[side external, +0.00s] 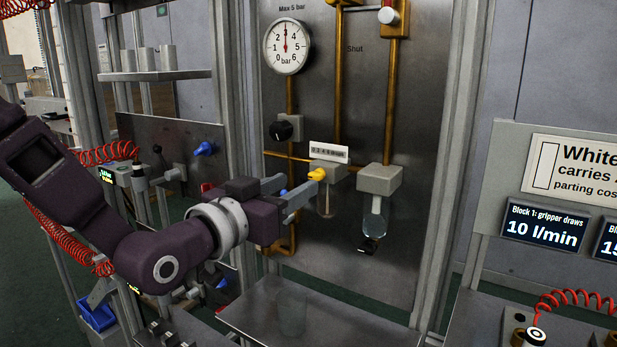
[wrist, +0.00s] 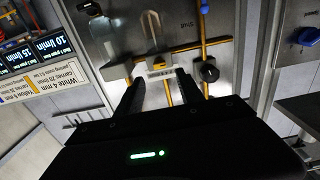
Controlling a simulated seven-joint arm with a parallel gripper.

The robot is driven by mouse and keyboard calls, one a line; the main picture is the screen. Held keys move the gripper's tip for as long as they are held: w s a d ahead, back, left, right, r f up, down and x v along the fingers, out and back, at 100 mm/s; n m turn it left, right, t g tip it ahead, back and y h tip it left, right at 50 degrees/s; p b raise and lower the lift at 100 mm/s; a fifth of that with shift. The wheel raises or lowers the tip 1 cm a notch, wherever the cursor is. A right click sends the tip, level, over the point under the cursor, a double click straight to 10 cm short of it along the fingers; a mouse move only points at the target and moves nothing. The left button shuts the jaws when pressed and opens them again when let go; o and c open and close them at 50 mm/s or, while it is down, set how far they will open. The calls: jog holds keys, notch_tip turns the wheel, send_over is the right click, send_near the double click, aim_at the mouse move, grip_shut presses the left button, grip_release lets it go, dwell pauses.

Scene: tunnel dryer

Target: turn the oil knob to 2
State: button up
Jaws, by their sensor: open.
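The oil knob, a small yellow knob (side external: 317,174), sits on the front of a grey block (side external: 333,168) on the steel panel. A white scale strip (side external: 329,152) is above it; its figures are too small to read surely, and I cannot tell where the knob points. My gripper (side external: 297,185) is open, with its fingers aimed at the panel just short of and left of the knob in the side view. In the wrist view the yellow knob (wrist: 160,65) shows between and beyond the fingertips (wrist: 158,76), with nothing held.
A round pressure gauge (side external: 287,46) and a black knob (side external: 287,129) are on the panel at the left. A second grey block with a glass bowl (side external: 376,200) hangs close to the right of the oil knob. Brass pipes run around them.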

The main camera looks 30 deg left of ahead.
aim_at(313, 175)
jog(key=w, duration=0.5)
jog(key=shift+w, duration=0.4)
grip_shut()
